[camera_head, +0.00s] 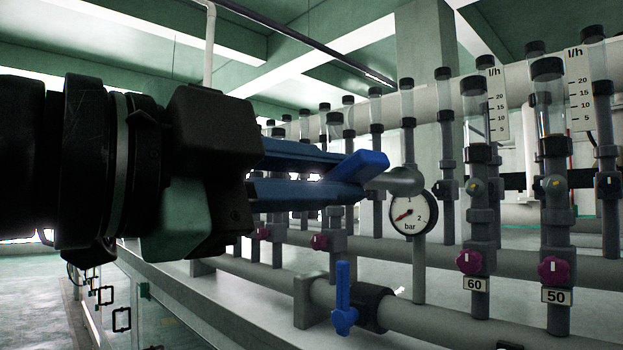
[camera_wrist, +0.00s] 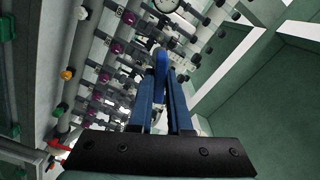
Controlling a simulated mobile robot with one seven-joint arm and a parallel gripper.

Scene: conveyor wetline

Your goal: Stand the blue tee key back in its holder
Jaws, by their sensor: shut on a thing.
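My gripper (camera_head: 362,178) reaches in from the left in the head view, level above the pipes. Its long dark-blue fingers are shut on a brighter blue piece, the blue tee key (camera_head: 366,164), at their tips. Part of the key is hidden between the fingers. In the wrist view the key (camera_wrist: 160,64) shows as a rounded blue piece between the fingertips of my gripper (camera_wrist: 160,80). The key is clear of the pipes as far as I can see. I cannot make out its holder in either view.
A pressure gauge (camera_head: 413,212) stands just right of the fingertips. Flow tubes with purple knobs (camera_head: 469,262) line the right. A blue valve handle (camera_head: 343,290) stands on the lower pipe (camera_head: 450,328) below the gripper. Open floor (camera_head: 30,280) lies at the left.

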